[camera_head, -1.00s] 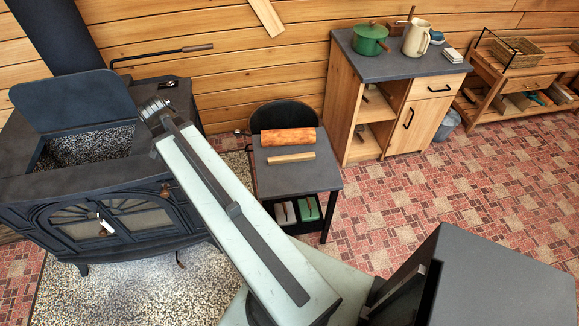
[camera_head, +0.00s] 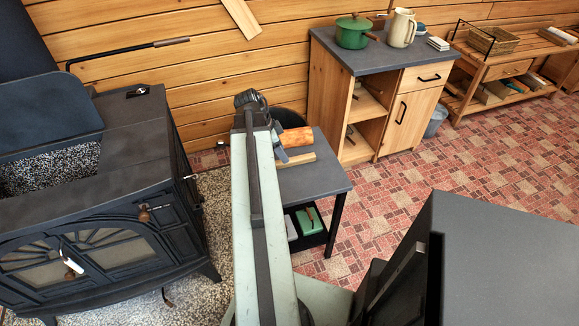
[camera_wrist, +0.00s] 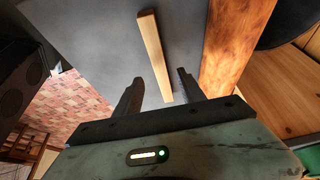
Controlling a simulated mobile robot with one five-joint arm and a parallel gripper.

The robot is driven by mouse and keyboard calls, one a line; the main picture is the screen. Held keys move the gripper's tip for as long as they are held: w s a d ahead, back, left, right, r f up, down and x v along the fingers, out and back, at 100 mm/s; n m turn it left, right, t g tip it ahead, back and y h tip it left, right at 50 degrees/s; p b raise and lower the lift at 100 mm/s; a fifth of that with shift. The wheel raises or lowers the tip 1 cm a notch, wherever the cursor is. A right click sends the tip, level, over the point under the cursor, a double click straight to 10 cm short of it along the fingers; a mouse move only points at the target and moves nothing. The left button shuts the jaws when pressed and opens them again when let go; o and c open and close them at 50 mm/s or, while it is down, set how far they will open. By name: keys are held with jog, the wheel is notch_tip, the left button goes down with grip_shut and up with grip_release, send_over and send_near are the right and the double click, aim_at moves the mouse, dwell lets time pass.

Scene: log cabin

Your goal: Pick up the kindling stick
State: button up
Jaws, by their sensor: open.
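The kindling stick (camera_head: 297,160) is a pale, squared length of wood lying on the small dark side table (camera_head: 318,180). My arm covers part of it in the head view. In the wrist view the stick (camera_wrist: 154,52) runs away from between my fingers, its near end close to the fingertips. My gripper (camera_wrist: 158,82) is open and empty, its two dark fingers on either side of the stick's line. The stick looks nearer the middle of the opening than either finger. I cannot tell the gap in height.
An orange-brown log (camera_head: 296,138) lies beside the stick, and in the wrist view this log (camera_wrist: 232,45) is close to the right finger. The black stove (camera_head: 95,180) stands left. A cabinet (camera_head: 385,100) with a green pot (camera_head: 353,32) stands behind, right.

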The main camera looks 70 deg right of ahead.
jog(key=b+x, duration=0.4)
jog(key=x, duration=0.1)
jog(key=shift+s+d+f+b, duration=0.1)
jog(key=shift+s+d+b, duration=0.15)
jog(key=shift+b, duration=0.15)
jog(key=shift+r, duration=0.2)
grip_shut()
notch_tip(320, 180, up, 10)
jog(key=p, duration=1)
